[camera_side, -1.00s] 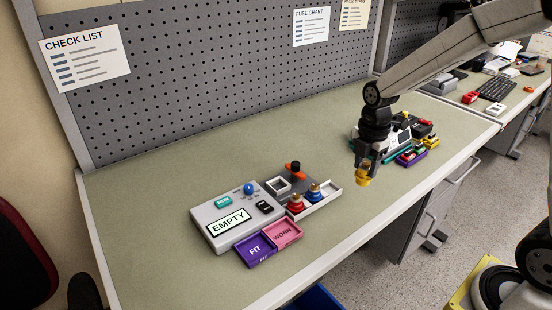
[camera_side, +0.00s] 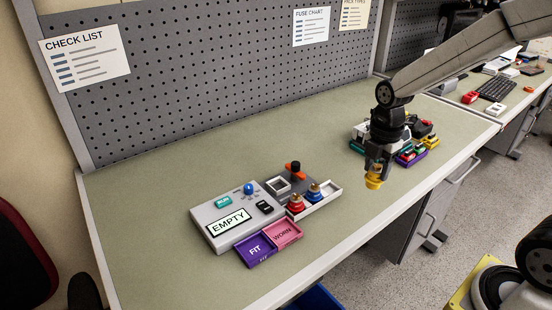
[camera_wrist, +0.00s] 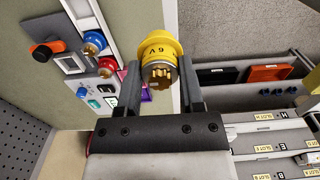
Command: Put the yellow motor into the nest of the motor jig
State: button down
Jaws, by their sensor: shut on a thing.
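My gripper (camera_side: 374,172) is shut on the yellow motor (camera_side: 374,183) and holds it in the air near the bench's front edge, right of the jig. In the wrist view the yellow motor (camera_wrist: 163,50) sits between the two fingers, its brass toothed end facing the camera. The motor jig (camera_side: 282,186) is a dark plate with a pale square nest (camera_side: 279,185) and an orange lever (camera_side: 295,172). The nest looks empty; it also shows in the wrist view (camera_wrist: 70,64). The gripper is well apart from the jig.
A white tray (camera_side: 328,201) beside the jig holds a red motor (camera_side: 296,203) and a blue motor (camera_side: 314,192). A grey tester (camera_side: 215,232) reads EMPTY, with purple FIT (camera_side: 257,252) and pink WORN (camera_side: 283,234) bins in front. Small bins and a device stand behind my gripper.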

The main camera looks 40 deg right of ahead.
jog(key=shift+w, duration=0.1)
jog(key=w+a+f, duration=0.1)
jog(key=w+a, duration=0.2)
jog(key=w, duration=0.4)
jog(key=w+a+f, duration=0.2)
jog(key=w+a, duration=0.1)
jog(key=w, duration=0.5)
jog(key=w+a+f, duration=0.1)
jog(key=w+a, duration=0.2)
jog(key=w, duration=0.5)
jog(key=shift+a+f, duration=0.25)
jog(key=shift+a, duration=0.05)
jog(key=shift+w+f, duration=0.1)
jog(key=shift+f, duration=0.05)
jog(key=shift+f, duration=2.45)
jog(key=shift+f, duration=1.15)
jog(key=c, duration=0.5)
grip_release()
jog(key=shift+c, duration=0.2)
